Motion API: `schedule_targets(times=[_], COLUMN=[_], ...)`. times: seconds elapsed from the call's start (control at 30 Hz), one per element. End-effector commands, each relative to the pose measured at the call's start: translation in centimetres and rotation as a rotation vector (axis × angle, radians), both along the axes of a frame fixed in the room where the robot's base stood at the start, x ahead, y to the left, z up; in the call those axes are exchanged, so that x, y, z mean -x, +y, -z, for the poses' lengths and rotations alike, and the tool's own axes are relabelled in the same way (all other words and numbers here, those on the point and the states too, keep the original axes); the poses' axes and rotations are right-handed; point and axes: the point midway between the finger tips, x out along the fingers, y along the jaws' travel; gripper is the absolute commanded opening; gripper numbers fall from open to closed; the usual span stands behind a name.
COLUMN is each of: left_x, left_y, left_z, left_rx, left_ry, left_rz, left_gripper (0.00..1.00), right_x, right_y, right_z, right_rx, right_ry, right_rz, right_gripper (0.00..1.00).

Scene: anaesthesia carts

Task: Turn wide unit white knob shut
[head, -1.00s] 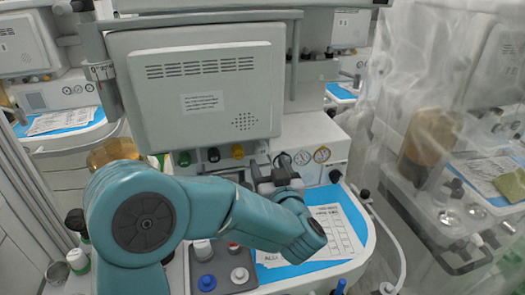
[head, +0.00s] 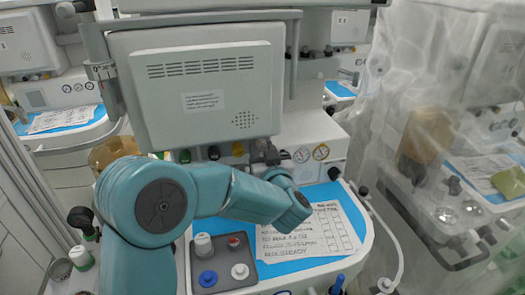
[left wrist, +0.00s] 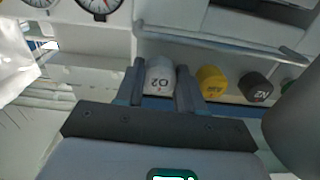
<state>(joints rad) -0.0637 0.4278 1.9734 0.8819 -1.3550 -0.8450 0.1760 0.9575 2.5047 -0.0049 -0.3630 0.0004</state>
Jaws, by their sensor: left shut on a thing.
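The wide unit (head: 195,85) stands in front of me, with a row of knobs under its grey panel. The white knob (left wrist: 159,80), marked O2, sits between the two fingers of my left gripper (left wrist: 160,72) in the left wrist view. The fingers are shut on it from both sides. In the head view my left gripper (head: 265,154) is at the right end of the knob row, and it hides the white knob there. My right gripper is in neither view.
A yellow knob (left wrist: 211,82) and a black knob (left wrist: 256,87) sit close beside the white one. Gauges (head: 311,153) are to the right. A grey tray (head: 250,281) with small knobs and a paper sheet (head: 305,232) lie below. Clear plastic sheeting (head: 425,100) hangs at right.

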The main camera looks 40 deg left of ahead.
Motion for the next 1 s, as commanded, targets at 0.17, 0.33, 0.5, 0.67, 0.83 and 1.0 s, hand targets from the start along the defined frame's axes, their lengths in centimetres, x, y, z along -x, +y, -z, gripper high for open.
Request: schedule_targets(times=[0.17,0.33,0.5,0.67,0.83,1.0], left_x=[0.0,0.0,0.0,0.0,0.1,1.4], left_y=[0.0,0.0,0.0,0.0,-0.2,-1.9], left_z=[-0.4,0.0,0.0,0.0,0.0,0.1], left_rx=[-0.070,-0.085,-0.086,-0.085,-0.084,-0.084], left_ry=[0.087,0.100,0.099,0.098,0.099,0.099], left_rz=[0.000,-0.001,-0.001,-0.001,0.000,0.004], left_gripper=[0.07,0.07,0.61,0.63,0.63,0.63], right_x=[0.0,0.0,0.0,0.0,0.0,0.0], right_y=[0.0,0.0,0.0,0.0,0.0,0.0], right_z=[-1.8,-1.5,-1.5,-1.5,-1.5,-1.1], right_rx=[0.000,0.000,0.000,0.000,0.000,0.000], right_ry=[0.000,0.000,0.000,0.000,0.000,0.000], right_rz=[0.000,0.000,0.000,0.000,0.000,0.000], right_gripper=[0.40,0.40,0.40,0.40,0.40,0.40])
